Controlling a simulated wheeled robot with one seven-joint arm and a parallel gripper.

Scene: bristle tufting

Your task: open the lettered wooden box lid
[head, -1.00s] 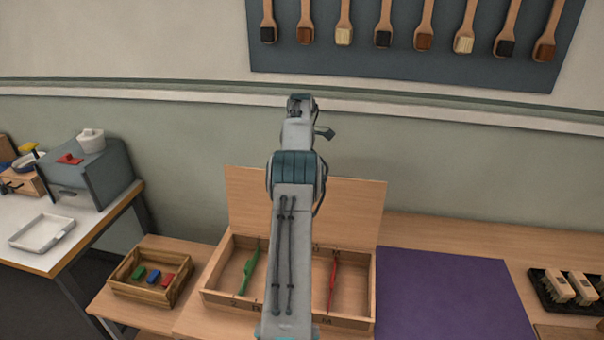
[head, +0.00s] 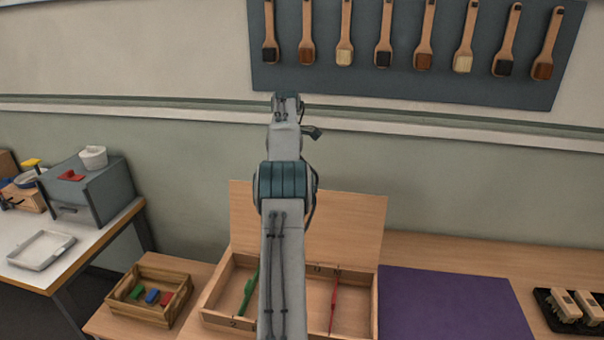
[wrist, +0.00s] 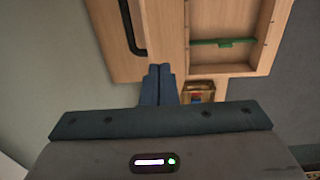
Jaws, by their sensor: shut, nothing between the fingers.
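The wooden box (head: 227,320) lies on the bench, with marks on its front wall and inner edge. Its lid (head: 345,230) stands open and upright along the back edge, partly behind my arm. A green tool (head: 249,293) and a red tool (head: 334,302) lie in the box; my arm hides the middle. In the wrist view the box (wrist: 275,38) is at upper right, and the lid (wrist: 165,35) with a dark handle (wrist: 133,28) is left of it. My gripper (wrist: 158,72) is shut and empty, close to the lid's edge; contact cannot be told.
A small crate (head: 150,315) with coloured blocks stands left of the box. A purple mat (head: 450,305) lies to the right, with a brush tray (head: 545,300) beyond. A grey machine (head: 88,190) stands on the left table. Brushes hang on a wall board (head: 420,88).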

